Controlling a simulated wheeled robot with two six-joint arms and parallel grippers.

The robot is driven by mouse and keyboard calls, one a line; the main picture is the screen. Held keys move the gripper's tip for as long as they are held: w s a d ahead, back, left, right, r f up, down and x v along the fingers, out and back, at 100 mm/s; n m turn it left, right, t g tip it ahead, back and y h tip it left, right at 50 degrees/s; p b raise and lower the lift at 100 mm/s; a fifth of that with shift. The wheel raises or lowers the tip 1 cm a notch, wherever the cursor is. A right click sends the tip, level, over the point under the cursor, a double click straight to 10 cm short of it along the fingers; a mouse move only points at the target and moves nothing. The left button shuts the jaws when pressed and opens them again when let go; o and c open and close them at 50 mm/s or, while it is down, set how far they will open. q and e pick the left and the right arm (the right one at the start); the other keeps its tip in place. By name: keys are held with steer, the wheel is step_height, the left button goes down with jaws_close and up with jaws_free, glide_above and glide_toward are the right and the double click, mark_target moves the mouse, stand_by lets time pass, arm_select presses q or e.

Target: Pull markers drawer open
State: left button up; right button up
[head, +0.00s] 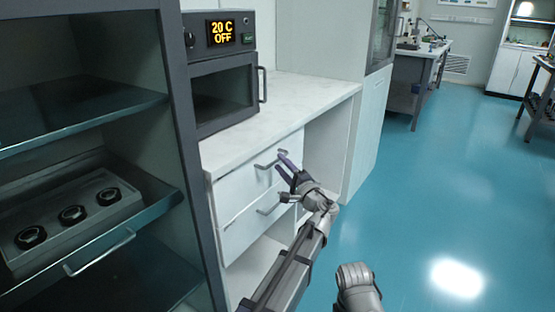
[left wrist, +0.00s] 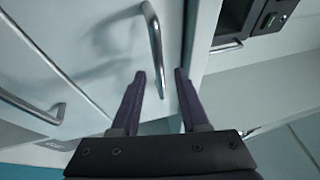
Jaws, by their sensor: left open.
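The white cabinet under the counter has two drawers, an upper drawer (head: 236,182) and a lower drawer (head: 240,232). Both look shut, and I cannot read which one is the markers drawer. The upper drawer has a metal bar handle (head: 268,161), which shows close up in the left wrist view (left wrist: 155,40). The lower drawer's handle (head: 268,209) also shows in the left wrist view (left wrist: 30,106). My left gripper (head: 282,162) is open at the upper handle. In the left wrist view, the handle's near end lies between its purple fingers (left wrist: 160,75); contact is unclear. My right gripper is not in view.
A small oven (head: 222,92) reading 20 C OFF stands on the white counter (head: 300,95). A dark-framed shelf unit (head: 178,130) with a tray of black round items stands at the left. Blue floor (head: 430,180) is clear to the right.

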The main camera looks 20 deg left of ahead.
arm_select(q)
steer(key=shift+x, duration=1.45)
jaws_close()
stand_by(0.4)
